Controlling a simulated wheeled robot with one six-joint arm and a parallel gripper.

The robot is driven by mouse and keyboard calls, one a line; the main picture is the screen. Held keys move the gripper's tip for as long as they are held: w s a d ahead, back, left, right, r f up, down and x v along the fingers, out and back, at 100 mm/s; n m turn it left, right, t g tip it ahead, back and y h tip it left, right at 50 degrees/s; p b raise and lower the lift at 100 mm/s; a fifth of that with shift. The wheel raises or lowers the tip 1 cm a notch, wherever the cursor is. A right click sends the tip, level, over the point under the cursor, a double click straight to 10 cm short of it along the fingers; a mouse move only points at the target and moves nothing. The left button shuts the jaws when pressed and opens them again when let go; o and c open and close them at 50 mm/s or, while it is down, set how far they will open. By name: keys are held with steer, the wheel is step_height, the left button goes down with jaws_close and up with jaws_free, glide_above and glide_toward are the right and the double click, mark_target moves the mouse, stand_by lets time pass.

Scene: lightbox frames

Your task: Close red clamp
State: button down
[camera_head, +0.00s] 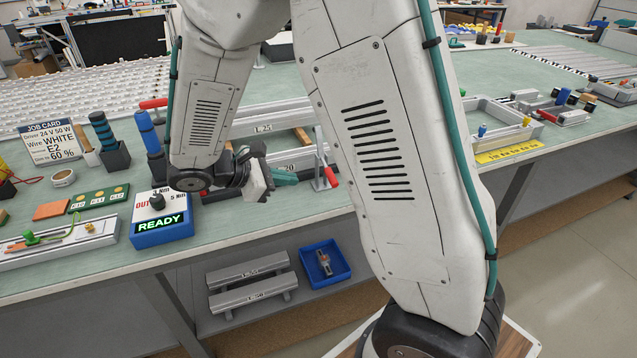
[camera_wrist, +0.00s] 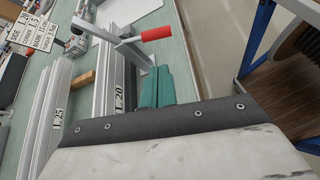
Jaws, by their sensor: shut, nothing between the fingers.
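A clamp with a red handle (camera_head: 330,177) stands at the front end of the profile marked L 20, near the front edge of the bench. In the wrist view the red handle (camera_wrist: 157,34) sticks out to the right from the clamp's metal lever. My gripper (camera_head: 287,177) is just left of this clamp, with its teal fingers shut and empty. In the wrist view the teal fingertips (camera_wrist: 157,86) lie below the handle in the picture, with a gap between them. Another red handle (camera_head: 153,103) shows farther back on the left.
The profile marked L 25 (camera_wrist: 57,115) lies alongside L 20. A blue control box (camera_head: 160,228) reading READY stands left of my gripper. A blue bin (camera_head: 340,270) and spare profiles sit on the shelf below. A tray frame (camera_head: 500,118) lies to the right.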

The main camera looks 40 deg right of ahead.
steer(key=x, duration=1)
steer(key=shift+s, duration=0.1)
